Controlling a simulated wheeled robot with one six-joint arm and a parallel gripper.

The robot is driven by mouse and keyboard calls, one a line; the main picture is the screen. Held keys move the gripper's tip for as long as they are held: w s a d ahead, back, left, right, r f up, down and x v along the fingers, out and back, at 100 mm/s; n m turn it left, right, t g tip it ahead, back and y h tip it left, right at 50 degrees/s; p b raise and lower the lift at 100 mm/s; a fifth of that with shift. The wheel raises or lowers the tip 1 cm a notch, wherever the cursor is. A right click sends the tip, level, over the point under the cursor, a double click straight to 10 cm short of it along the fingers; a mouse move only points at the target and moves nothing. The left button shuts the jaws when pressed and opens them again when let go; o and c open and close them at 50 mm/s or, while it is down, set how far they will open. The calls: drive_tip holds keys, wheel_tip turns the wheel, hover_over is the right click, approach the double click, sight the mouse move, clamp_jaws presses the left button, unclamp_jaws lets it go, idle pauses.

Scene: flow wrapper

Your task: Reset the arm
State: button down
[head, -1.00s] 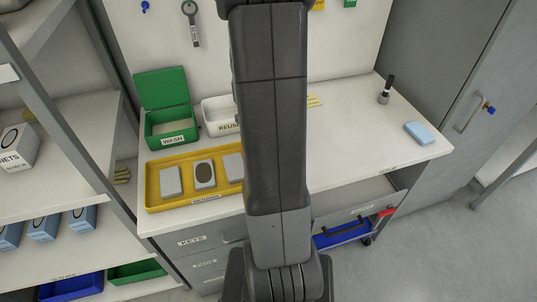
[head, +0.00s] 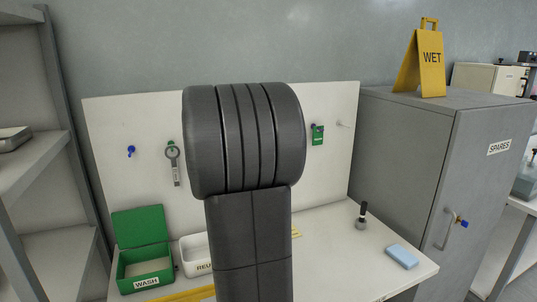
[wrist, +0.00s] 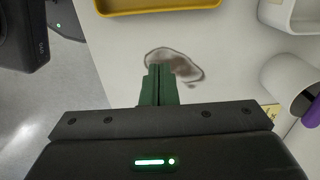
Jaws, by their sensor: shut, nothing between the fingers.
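My gripper (wrist: 158,82) shows in the wrist view, with its two dark green fingers shut together and nothing between them. The fingertips appear over a brownish smear (wrist: 176,65) on the white worktop (wrist: 112,62); their height above it is hard to tell. In the head view my dark grey arm stands upright in the middle and covers part of the bench and pegboard. My gripper is outside the head view.
The wrist view shows a yellow tray (wrist: 160,6) and a white cylinder (wrist: 288,78) nearby. In the head view, a green WASH box (head: 145,268), white bin (head: 193,258), dark-handled tool (head: 362,218) and blue block (head: 402,256) are on the bench. A grey cabinet (head: 480,190) stands right.

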wheel_tip(320, 180, down, 9)
drive_tip(key=shift+r, duration=0.1)
drive_tip(key=a, duration=0.1)
drive_tip(key=s+a, duration=0.1)
drive_tip(key=a, duration=0.1)
drive_tip(key=shift+s+a+f, duration=0.2)
drive_tip(key=shift+s+a, duration=0.15)
drive_tip(key=shift+a, duration=0.05)
drive_tip(key=shift+w+d, duration=0.2)
drive_tip(key=shift+d, duration=0.1)
drive_tip(key=shift+a, duration=0.1)
